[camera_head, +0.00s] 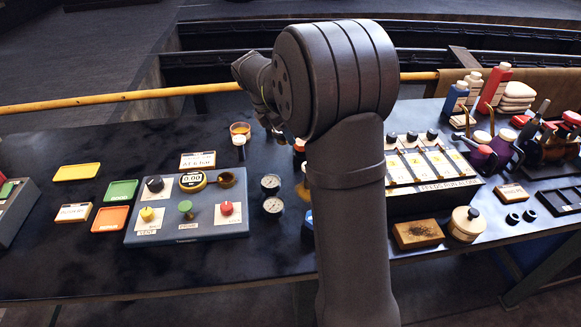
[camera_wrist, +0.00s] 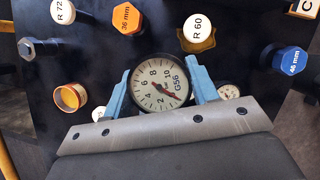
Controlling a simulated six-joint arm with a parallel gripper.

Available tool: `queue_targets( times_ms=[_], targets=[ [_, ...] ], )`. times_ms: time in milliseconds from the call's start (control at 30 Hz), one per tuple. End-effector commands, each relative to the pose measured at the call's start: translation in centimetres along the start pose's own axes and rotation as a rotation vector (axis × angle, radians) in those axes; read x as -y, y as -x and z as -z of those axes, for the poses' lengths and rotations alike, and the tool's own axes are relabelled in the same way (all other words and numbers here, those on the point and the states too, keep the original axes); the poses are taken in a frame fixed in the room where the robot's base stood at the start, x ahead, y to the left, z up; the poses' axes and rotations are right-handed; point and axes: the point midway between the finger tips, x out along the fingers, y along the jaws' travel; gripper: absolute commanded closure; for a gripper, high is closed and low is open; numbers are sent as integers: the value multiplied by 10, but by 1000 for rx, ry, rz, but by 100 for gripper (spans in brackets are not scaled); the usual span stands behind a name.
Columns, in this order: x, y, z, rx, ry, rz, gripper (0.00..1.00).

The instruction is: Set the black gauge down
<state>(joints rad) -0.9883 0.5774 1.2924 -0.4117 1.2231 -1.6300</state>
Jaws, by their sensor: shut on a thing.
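The black gauge (camera_wrist: 146,106) has a dark rim and a white dial marked G56 with a red needle. It sits between the two blue fingers of my gripper (camera_wrist: 160,88) in the wrist view, dial facing the camera. The fingers are shut on its left and right sides. Whether its underside touches the bench is hidden. In the head view my arm hides the fingertips and I cannot make out the held gauge. Two other round gauges, an upper one (camera_head: 270,183) and a lower one (camera_head: 273,205), stand on the dark bench (camera_head: 75,235).
Around the held gauge are an orange 36 mm hex piece (camera_wrist: 127,18), a blue 46 mm one (camera_wrist: 291,61), white caps R 72 (camera_wrist: 62,11) and R 60 (camera_wrist: 197,27), and an amber cup (camera_wrist: 70,97). A blue control panel (camera_head: 185,236) stands left of the gauges.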

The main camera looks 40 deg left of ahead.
Motion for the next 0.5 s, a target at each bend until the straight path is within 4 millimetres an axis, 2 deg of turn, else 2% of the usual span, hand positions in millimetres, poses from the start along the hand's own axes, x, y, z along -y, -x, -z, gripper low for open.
queue_targets(
  times_ms=[33, 100, 500],
  targets=[
    [0, -15, 6, -1, 2, 4, 78],
    [0, -29, 12, -1, 1, 2, 78],
    [0, -93, 39, -1, -1, 1, 78]
  ],
)
